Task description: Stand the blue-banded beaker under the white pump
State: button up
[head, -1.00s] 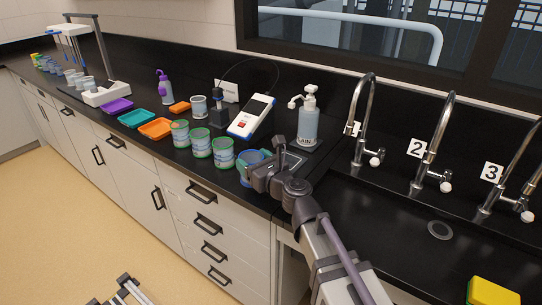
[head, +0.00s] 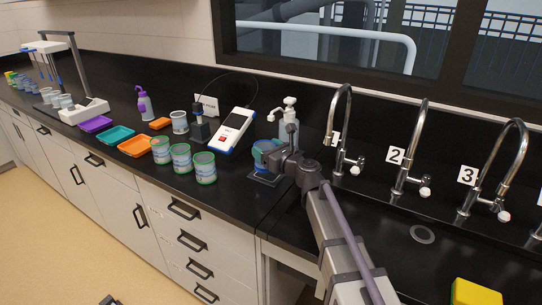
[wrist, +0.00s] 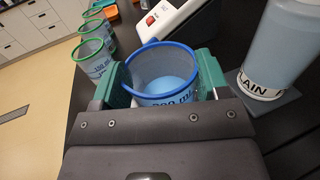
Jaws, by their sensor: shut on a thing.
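The blue-banded beaker (head: 261,148) is clasped in my gripper (head: 270,156). In the wrist view the beaker (wrist: 160,92) stands upright between green finger pads on both sides, with pale blue showing inside. The white pump (head: 290,101) tops a pale blue bottle at the back of the counter. Its spout points left and lies above and behind the beaker in the head view. In the wrist view the bottle (wrist: 275,55) is just right of the beaker, apart from it, and its pump head is out of frame. I cannot tell whether the beaker touches the dark square plate (head: 264,178) below.
Several green-banded beakers, such as the nearest one (head: 204,168), stand in a row to the left. A white meter (head: 233,128) stands behind. The sink taps (head: 342,130) are to the right. The counter between the row and the plate is clear.

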jog(key=shift+w+d, duration=0.2)
jog(key=shift+w, duration=0.3)
jog(key=shift+w+d+f, duration=0.15)
jog(key=shift+w+d, duration=0.25)
jog(key=shift+w, duration=0.3)
notch_tip(320, 180, down, 3)
jog(key=b, duration=0.3)
jog(key=shift+s+f, duration=0.1)
jog(key=shift+s, duration=0.05)
